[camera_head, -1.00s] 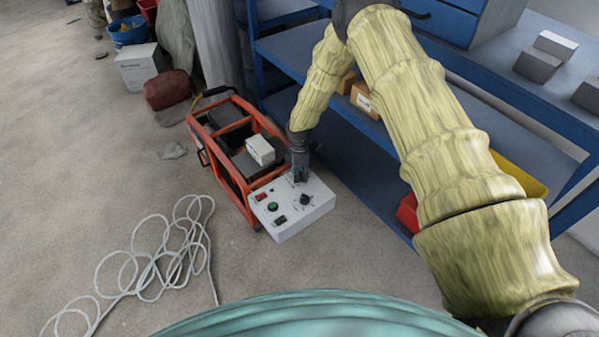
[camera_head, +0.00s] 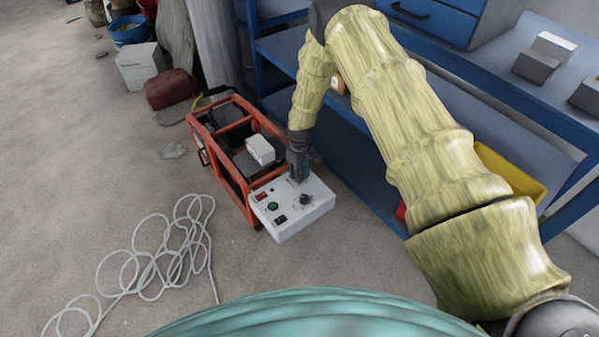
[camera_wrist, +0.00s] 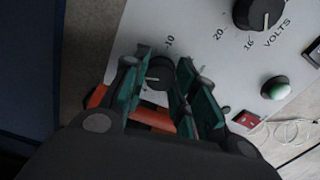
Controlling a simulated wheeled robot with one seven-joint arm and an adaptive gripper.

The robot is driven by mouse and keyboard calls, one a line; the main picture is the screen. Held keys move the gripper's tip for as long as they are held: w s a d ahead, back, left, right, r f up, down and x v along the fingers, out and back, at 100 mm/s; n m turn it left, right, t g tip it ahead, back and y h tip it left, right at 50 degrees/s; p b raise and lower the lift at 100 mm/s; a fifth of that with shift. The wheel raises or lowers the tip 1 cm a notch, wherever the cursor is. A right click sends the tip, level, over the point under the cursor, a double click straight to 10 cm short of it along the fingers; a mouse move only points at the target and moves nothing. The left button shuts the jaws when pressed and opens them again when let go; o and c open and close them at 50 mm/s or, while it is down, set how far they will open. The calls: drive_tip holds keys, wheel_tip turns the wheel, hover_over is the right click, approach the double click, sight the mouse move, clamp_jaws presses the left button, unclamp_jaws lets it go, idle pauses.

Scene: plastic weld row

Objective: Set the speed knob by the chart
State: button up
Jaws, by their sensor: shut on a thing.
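The white control box (camera_head: 290,228) sits at the front of an orange-framed machine. My gripper (camera_head: 298,174) points down at the far edge of its top panel. In the wrist view my gripper (camera_wrist: 165,92) has its teal fingers shut on a small dark knob (camera_wrist: 160,72), one finger on each side. A pale pointer line shows on that knob. A "10" mark is printed beside it; its name is hidden by the fingers. A larger black knob (camera_wrist: 257,13) labelled VOLTS is apart from my gripper. I see no readable chart.
A green button (camera_wrist: 275,87) and a red switch (camera_wrist: 245,119) are on the same panel. The orange frame (camera_head: 233,178) stands close behind the gripper. Blue shelving (camera_head: 350,170) is to the right. A loose pale cable (camera_head: 150,255) lies on the floor at left.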

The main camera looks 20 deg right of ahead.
drive_tip(key=m, duration=0.4)
drive_tip(key=shift+m, duration=0.3)
drive_tip(key=m, duration=0.4)
drive_tip(key=shift+w+m, duration=0.1)
drive_tip(key=shift+m, duration=0.2)
drive_tip(key=o, duration=1)
drive_tip(key=shift+o, duration=0.2)
drive_tip(key=shift+r, duration=0.1)
wheel_tip(320, 180, up, 12)
